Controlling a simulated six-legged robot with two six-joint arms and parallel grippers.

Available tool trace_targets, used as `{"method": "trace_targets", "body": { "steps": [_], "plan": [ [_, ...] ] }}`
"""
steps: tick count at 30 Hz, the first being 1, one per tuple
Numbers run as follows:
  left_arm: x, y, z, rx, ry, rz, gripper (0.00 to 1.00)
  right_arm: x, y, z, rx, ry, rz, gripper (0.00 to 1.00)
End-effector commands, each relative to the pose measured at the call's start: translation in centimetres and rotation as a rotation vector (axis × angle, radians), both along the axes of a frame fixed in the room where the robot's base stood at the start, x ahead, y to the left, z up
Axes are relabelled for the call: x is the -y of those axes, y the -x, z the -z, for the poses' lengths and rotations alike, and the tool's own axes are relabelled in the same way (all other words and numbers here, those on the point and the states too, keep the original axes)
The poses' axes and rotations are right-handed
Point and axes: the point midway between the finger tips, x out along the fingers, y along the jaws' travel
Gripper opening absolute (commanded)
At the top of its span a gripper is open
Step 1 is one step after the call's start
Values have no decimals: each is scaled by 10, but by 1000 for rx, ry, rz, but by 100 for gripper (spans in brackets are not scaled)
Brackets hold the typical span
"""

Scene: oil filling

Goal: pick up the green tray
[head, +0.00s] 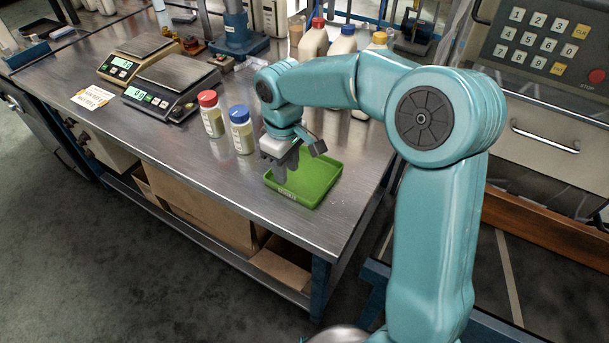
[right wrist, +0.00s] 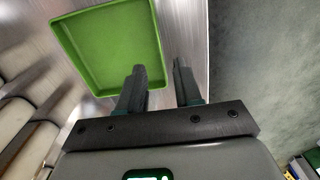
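The green tray (head: 318,178) is a shallow, empty square tray lying flat near the front right corner of the metal table. In the right wrist view the tray (right wrist: 108,45) fills the upper left. My right gripper (head: 281,172) is at the tray's left side in the head view and hides part of that side. In the right wrist view my right gripper (right wrist: 160,75) is open, with a gap between its fingers. One finger overlaps the tray and the other lies outside its wall. I cannot tell whether either touches it. My left gripper is not in view.
A red-capped bottle (head: 210,114) and a blue-capped bottle (head: 241,130) stand left of the tray. Two scales (head: 170,85) (head: 140,57) are farther left. Several jugs (head: 313,43) stand behind. The table's front edge (head: 232,192) is close to the tray.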

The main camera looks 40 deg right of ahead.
Motion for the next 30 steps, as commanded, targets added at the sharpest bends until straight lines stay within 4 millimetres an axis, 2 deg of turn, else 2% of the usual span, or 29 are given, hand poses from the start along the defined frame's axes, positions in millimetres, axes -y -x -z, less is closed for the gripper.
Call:
{"method": "trace_targets", "body": {
  "steps": [3,8,15,19,25,28,30],
  "plan": [
    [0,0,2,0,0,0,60,0,1,17,-3,0,1,34],
    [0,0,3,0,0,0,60,1,0,28,-2,-1,1,34],
    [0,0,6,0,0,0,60,2,-1,66,-4,-1,1,34],
    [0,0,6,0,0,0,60,3,-2,73,0,0,1,34],
    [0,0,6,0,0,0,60,3,-3,73,0,0,1,34],
    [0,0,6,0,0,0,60,3,-2,73,0,0,1,2],
    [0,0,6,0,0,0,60,3,-2,73,0,0,1,0]
  ]
}}
